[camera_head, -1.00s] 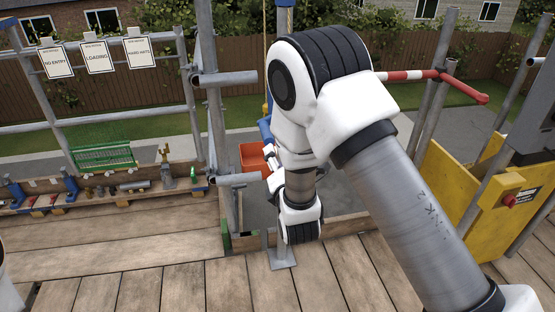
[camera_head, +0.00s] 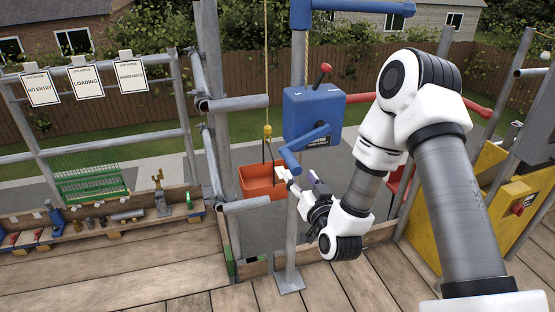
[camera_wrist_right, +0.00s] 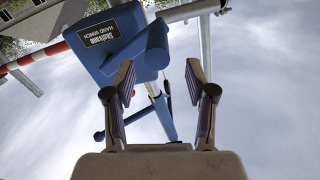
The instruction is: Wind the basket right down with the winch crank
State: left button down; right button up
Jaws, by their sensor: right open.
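The blue hand winch (camera_head: 312,112) is fixed to a grey post. Its blue crank (camera_head: 307,141) reaches down and left from the hub. The orange basket (camera_head: 258,183) hangs beyond the deck edge, its right side partly hidden by the post and crank. My right gripper (camera_head: 301,178) is open just below the lower end of the crank. In the right wrist view, the open fingers (camera_wrist_right: 161,72) stand apart with blue winch parts (camera_wrist_right: 112,43) ahead and between them. I cannot tell whether they touch the crank handle. My left gripper is out of view.
A yellow hook and rope (camera_head: 267,130) hold the basket. A red lever (camera_head: 321,74) stands on top of the winch. Grey scaffold tubes (camera_head: 240,103) stand left of it. A yellow panel with a red button (camera_head: 517,208) is at right.

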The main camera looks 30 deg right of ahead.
aim_at(293, 162)
jog(key=p+x, duration=0.1)
jog(key=x, duration=0.6)
jog(key=shift+w+d, duration=0.1)
jog(key=shift+w, duration=0.2)
jog(key=shift+s+d, duration=0.1)
grip_shut()
